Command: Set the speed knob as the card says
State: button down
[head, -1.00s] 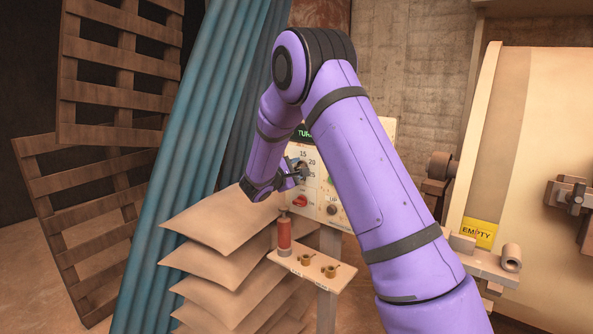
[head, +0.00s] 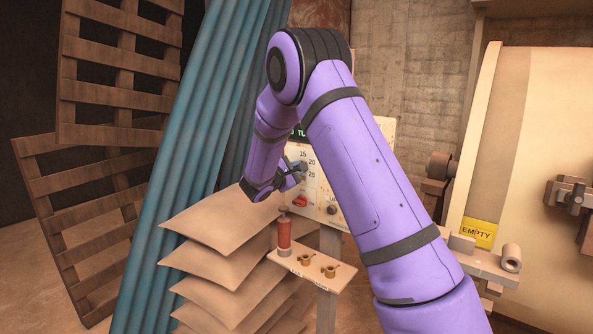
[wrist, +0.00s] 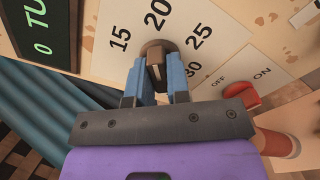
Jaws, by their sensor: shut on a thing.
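The speed knob (wrist: 154,50) is a dark brown round knob on the cream panel, with 15, 20, 25 and a partly hidden 30 printed around it. My gripper (wrist: 156,68) is shut on it, with one blue finger on each side of its grip bar. The bar lies roughly toward 20; the exact setting is hard to tell. In the head view my gripper (head: 299,169) is at the panel (head: 327,187), and the knob is mostly hidden. No card with a speed setting is readable.
A red switch (wrist: 241,95) marked OFF and ON sits beside the dial. A green-lettered display (wrist: 40,30) is partly cut off. Below the panel, a small shelf (head: 318,272) holds a red cylinder (head: 284,235) and brass fittings. Stacked sacks (head: 225,225) and blue folds (head: 200,150) stand left.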

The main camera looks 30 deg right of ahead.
jog(key=n, duration=1)
jog(key=shift+n, duration=0.3)
dwell(0.4)
jog(key=c, duration=1.1)
grip_release()
jog(key=shift+s, duration=0.1)
jog(key=v, duration=1)
jog(key=shift+s+a, duration=0.1)
jog(key=shift+a, duration=0.3)
